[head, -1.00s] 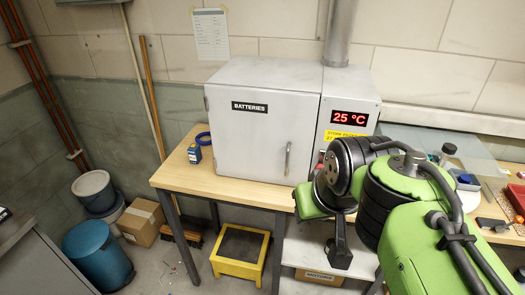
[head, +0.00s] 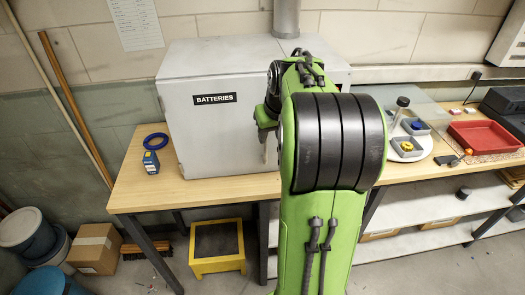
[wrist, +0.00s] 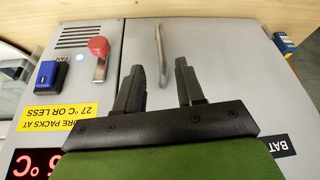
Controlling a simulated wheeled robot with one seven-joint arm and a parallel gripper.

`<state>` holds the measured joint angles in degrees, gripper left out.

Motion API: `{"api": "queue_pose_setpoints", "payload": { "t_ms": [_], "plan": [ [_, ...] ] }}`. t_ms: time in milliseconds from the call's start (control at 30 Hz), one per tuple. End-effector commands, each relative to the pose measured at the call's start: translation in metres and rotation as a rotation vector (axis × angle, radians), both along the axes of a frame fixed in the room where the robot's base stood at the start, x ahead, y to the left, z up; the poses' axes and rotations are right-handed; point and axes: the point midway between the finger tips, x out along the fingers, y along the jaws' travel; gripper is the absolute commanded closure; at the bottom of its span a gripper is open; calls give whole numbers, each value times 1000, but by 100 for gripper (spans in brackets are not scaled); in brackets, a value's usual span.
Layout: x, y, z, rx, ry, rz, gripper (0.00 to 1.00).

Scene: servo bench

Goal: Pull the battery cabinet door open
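The grey battery cabinet stands on the wooden bench, and its door (head: 205,135), labelled BATTERIES, looks shut. In the wrist view the door (wrist: 225,70) fills the right side. Its upright metal bar handle (wrist: 160,50) lies across the gap between the fingertips in the picture. My gripper (wrist: 160,68) is open, with one dark finger on each side of the handle. I cannot tell whether a finger touches it.
The control panel beside the door has a red-capped lever (wrist: 99,55), a blue switch (wrist: 52,74) and a yellow label (wrist: 45,122). A blue box (head: 151,162) and a blue ring (head: 156,140) lie left of the cabinet. A yellow stool (head: 217,265) stands below the bench.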

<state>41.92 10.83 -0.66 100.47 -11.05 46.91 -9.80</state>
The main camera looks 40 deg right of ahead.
Motion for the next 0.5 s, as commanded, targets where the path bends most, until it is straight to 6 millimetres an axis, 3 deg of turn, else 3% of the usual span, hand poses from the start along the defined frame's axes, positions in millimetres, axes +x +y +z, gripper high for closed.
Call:
{"api": "queue_pose_setpoints", "payload": {
  "t_ms": [100, 300, 500],
  "plan": [
    [11, -4, -32, 3, 3, 1, 62],
    [27, -10, -72, 2, 3, 1, 62],
    [34, -13, -88, -1, -1, 2, 62]
  ]
}}
